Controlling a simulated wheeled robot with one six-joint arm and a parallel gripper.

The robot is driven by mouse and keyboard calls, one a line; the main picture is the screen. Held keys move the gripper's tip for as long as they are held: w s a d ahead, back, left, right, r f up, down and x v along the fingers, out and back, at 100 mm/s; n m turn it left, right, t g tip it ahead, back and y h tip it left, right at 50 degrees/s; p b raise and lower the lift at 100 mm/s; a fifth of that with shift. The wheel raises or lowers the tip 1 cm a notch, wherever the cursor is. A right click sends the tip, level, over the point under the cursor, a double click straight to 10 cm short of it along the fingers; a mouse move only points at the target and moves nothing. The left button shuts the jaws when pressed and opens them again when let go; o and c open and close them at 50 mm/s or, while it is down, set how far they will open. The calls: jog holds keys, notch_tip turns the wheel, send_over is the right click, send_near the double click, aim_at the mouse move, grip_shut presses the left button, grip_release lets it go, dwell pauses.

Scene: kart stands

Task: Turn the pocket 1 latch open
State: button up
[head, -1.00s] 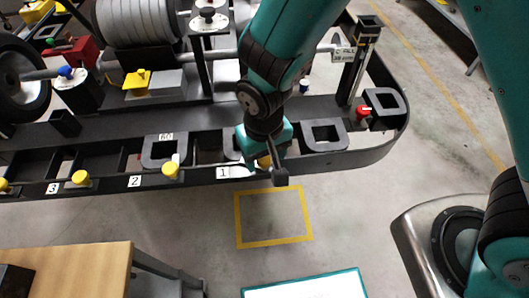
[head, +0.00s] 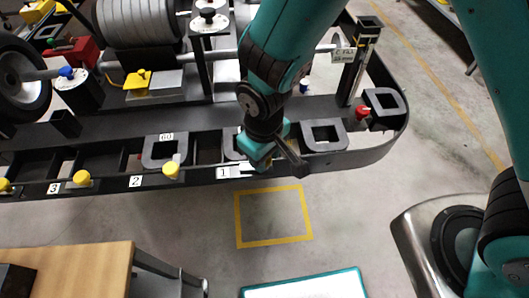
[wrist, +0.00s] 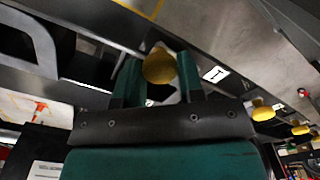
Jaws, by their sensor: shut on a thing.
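The pocket 1 latch has a yellow knob (wrist: 158,67), seen in the wrist view beside the white "1" label (wrist: 215,74). My gripper (wrist: 158,74) has one green finger on each side of this knob and is shut on it. In the head view my gripper (head: 262,155) is at the front rail, just right of the "1" label (head: 229,172), and hides most of the knob. How far the latch is turned cannot be told.
Yellow knobs of pocket 2 (head: 171,170) and pocket 3 (head: 82,179) stand along the same rail. Grey U-shaped pieces (head: 324,135) sit close by in the frame. A wooden table (head: 75,268) is at the lower left.

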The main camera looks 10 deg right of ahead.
jog(key=shift+n, duration=0.5)
jog(key=o, duration=0.9)
notch_tip(320, 180, up, 18)
jog(key=shift+f+b, duration=0.25)
jog(key=shift+b, duration=0.05)
jog(key=shift+d, duration=0.1)
